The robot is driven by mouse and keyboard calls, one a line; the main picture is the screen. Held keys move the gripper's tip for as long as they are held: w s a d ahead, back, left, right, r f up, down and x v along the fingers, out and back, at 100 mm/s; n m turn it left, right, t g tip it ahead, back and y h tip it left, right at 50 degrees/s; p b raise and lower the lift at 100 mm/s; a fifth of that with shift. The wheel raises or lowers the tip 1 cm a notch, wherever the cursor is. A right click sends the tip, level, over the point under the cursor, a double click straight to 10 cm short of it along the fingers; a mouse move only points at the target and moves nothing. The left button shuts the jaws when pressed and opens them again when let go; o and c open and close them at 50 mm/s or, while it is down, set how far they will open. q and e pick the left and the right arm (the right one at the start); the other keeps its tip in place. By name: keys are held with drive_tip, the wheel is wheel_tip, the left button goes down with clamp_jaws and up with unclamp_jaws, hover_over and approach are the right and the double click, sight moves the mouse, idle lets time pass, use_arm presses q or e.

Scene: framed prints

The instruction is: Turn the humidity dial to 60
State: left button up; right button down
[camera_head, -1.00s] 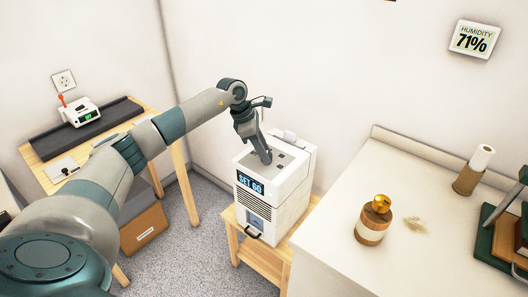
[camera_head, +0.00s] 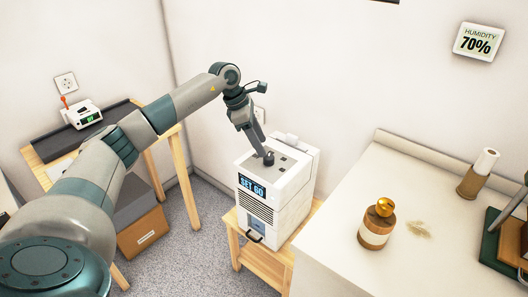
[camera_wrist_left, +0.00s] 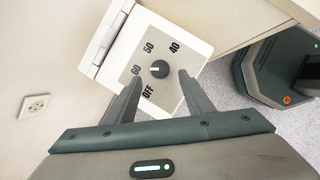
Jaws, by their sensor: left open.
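The white humidifier (camera_head: 284,204) stands on a small wooden stand, and its front display (camera_head: 252,186) reads SET 60. The dark round humidity dial (camera_head: 268,158) is on its top. In the left wrist view the dial (camera_wrist_left: 159,69) sits among the marks OFF, 60, 50 and 40. Its pale pointer line faces left, toward the 60 side. My left gripper (camera_head: 261,147) is just above the dial. In the wrist view its fingers (camera_wrist_left: 160,82) are apart with nothing between them, and the dial shows clear beyond their tips. My right gripper is out of view.
A wall readout (camera_head: 477,43) shows humidity 70%. A wooden table (camera_head: 172,145) stands at left with a cardboard box (camera_head: 142,232) below.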

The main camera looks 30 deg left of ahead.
use_arm(q)
drive_tip(key=b+v, duration=0.1)
drive_tip(key=v, duration=1.1)
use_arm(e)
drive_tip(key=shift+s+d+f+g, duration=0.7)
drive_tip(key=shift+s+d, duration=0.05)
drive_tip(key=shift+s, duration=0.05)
use_arm(q)
drive_tip(key=shift+f, duration=0.15)
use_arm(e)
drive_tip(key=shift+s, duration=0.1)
